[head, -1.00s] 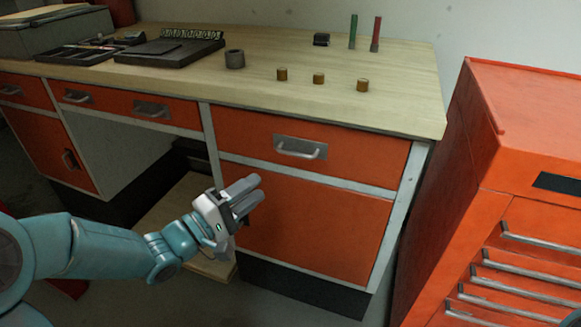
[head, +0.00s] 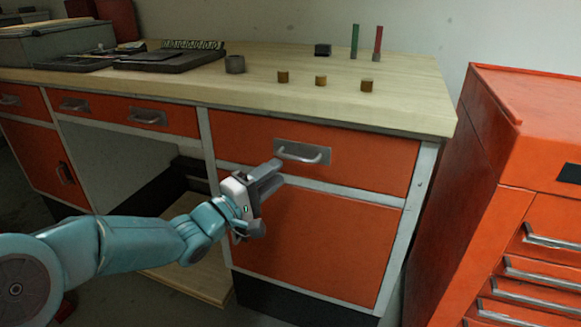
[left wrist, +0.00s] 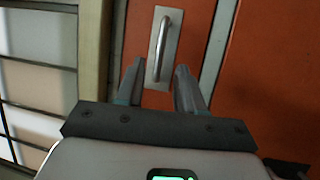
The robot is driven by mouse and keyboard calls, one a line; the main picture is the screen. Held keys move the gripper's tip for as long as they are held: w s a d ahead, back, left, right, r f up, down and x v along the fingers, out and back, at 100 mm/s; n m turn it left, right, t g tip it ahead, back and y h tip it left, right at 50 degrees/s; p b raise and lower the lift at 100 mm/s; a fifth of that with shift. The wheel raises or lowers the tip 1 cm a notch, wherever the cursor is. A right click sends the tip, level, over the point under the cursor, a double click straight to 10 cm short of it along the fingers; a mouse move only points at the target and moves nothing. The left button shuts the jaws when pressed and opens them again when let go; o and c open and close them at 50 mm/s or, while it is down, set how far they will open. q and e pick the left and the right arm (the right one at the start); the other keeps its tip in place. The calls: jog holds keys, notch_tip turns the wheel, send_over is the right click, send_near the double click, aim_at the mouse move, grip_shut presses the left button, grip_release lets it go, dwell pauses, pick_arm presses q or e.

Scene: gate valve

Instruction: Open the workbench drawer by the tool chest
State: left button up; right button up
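The workbench drawer by the tool chest (head: 370,160) is orange and shut, at the right end of the bench. Its silver bar handle (head: 303,154) sits on a grey plate. My left gripper (head: 276,175) is open and empty, just below and left of the handle in the head view. In the left wrist view the handle (left wrist: 160,45) lies ahead, lined up between the two open fingers (left wrist: 157,85) and beyond their tips. I see no contact. My right gripper is not in view.
The red tool chest (head: 535,150) stands to the right, with a gap to the bench. An orange cupboard door (head: 320,240) is below the drawer.

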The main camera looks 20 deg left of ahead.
aim_at(291, 162)
pick_arm(q)
jog(key=x, duration=0.6)
jog(key=shift+b, duration=0.4)
grip_shut()
